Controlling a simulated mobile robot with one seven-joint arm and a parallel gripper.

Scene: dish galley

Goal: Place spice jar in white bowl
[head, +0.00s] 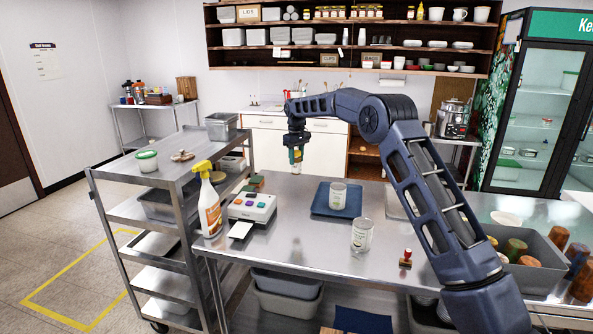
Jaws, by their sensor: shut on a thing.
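My gripper (297,147) points down above the far left part of the steel table. It is shut on a small upright jar, the spice jar (296,167), with green and yellow on it and a pale lower end. The jar is held up in the air; its fine detail is too small to read. The white bowl (507,218) stands at the right of the table, behind the grey bin and to the right of my arm. The gripper is far to the left of the bowl.
A label printer (252,208), spray bottle (208,200) and stamp (406,258) are nearby. A grey bin (540,275) with several jars is at right.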

